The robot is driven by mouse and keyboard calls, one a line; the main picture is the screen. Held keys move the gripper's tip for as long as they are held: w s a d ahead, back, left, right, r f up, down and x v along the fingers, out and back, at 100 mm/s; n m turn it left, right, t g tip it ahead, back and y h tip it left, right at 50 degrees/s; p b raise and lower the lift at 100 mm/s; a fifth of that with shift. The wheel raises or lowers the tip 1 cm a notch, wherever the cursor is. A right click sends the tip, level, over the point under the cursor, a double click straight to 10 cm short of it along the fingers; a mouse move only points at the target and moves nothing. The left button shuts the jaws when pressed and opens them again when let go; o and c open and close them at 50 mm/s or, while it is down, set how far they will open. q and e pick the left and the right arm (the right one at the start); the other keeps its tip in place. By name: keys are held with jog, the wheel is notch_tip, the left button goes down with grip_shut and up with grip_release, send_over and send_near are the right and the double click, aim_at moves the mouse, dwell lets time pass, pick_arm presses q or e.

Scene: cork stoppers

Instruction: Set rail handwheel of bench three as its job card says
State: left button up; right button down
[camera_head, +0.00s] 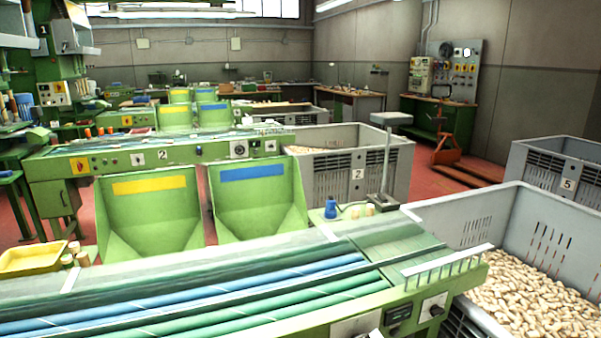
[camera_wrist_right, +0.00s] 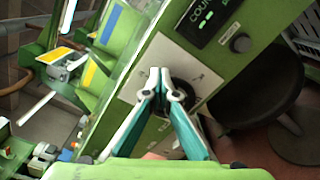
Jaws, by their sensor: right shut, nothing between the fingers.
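The near green bench (camera_head: 330,322) has blue and green rollers along its top. In the wrist view its front panel bears a white plate (camera_wrist_right: 208,82) with a round black handwheel (camera_wrist_right: 186,88), partly hidden by my fingers. My right gripper (camera_wrist_right: 161,76) is shut and empty in front of this wheel; I cannot tell whether it touches. In the head view only a small pale piece of it shows at the bottom edge, by the white plate (camera_head: 352,326). The wheel's setting is not readable. I see no readable job card or number on this bench. My left gripper is not in view.
Beside the plate are a counter display (camera_head: 398,314) and a dark knob (camera_head: 433,307). A grey crate of corks (camera_head: 460,215) stands at the right. Green bins (camera_head: 150,212) stand behind the bench, then bench 2 (camera_head: 215,152). A dark round stool-like object (camera_wrist_right: 262,90) is near the panel.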

jog(key=shift+f, duration=0.35)
jog(key=shift+w+d+f+b, duration=0.15)
jog(key=shift+d+f+b, duration=0.3)
jog(key=shift+f+b, duration=0.5)
jog(key=shift+w+d+f+b, duration=0.15)
jog(key=shift+d+f+b, duration=0.35)
jog(key=shift+b, duration=0.7)
jog(key=shift+a, duration=0.15)
jog(key=shift+w, duration=0.1)
jog(key=d+v, duration=0.1)
jog(key=v, duration=0.5)
jog(key=shift+w, duration=0.1)
